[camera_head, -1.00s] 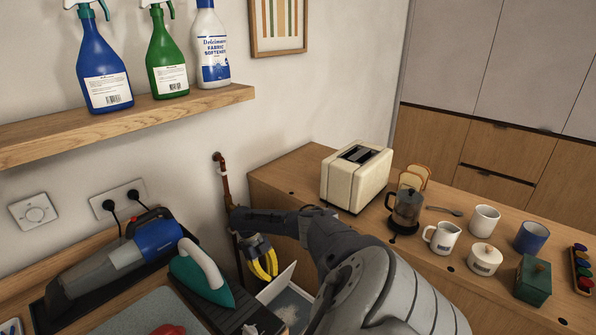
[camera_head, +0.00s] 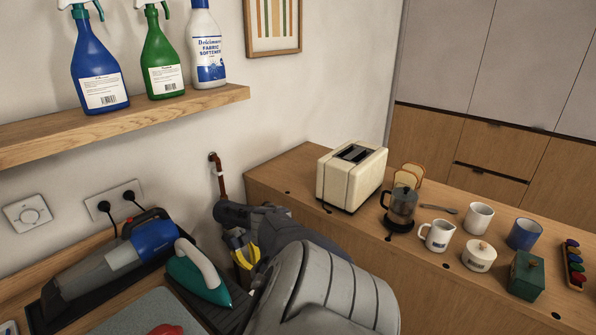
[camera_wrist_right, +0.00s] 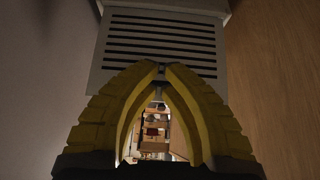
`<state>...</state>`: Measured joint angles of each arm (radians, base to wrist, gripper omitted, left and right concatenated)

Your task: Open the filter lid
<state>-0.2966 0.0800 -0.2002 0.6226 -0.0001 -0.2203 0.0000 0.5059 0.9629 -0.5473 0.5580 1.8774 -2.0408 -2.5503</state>
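A pale panel with several dark horizontal slots (camera_wrist_right: 160,45) lies just beyond my right gripper in the right wrist view; it looks like the filter lid, but I cannot tell for sure. My right gripper (camera_wrist_right: 160,70) has yellow fingers that arch together, their tips meeting over the panel's lower part. I cannot tell whether the tips touch the panel or pinch a thin edge. In the head view the right gripper (camera_head: 245,258) points down in the gap between the counters, and my arm hides what is below it. My left gripper is not in view.
A teal iron (camera_head: 198,278) and a handheld vacuum (camera_head: 110,270) sit left of the right gripper. A copper pipe (camera_head: 219,178) runs down the wall behind it.

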